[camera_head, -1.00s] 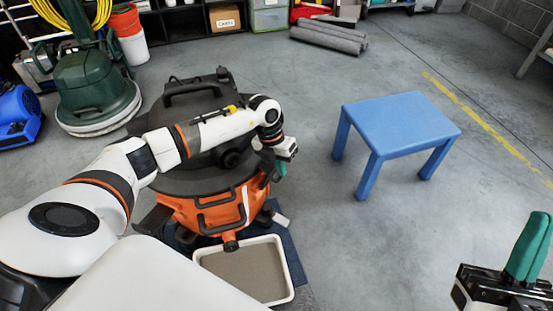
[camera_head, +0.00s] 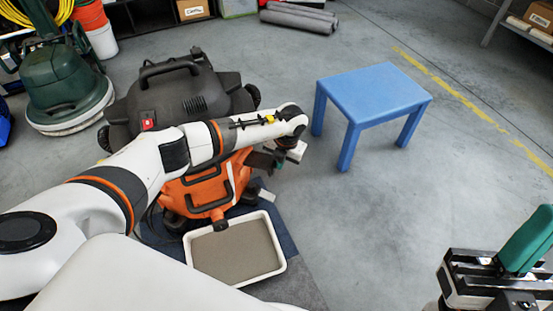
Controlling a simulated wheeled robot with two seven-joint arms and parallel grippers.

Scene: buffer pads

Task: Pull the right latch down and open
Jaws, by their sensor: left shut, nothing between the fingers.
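The machine has a black lid with a carry handle (camera_head: 190,92) and an orange lower body (camera_head: 203,194). It stands upright on the floor, partly behind my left arm. My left gripper (camera_head: 278,165), small and teal-tipped, is at the machine's right side. It is shut with nothing in it, beside a dark latch-like piece (camera_head: 260,160) at the orange body's upper right edge. I cannot tell whether they touch or how far the latch is open. My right gripper (camera_head: 525,240) is at the lower right, away from the machine, its teal finger cut by the frame edge.
A white-rimmed tray (camera_head: 280,272) lies in front of the machine on a dark mat. A blue stool (camera_head: 374,92) stands to the right, with clear floor around it. A green floor machine (camera_head: 65,85) stands at left. Grey rolls (camera_head: 300,17) lie behind.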

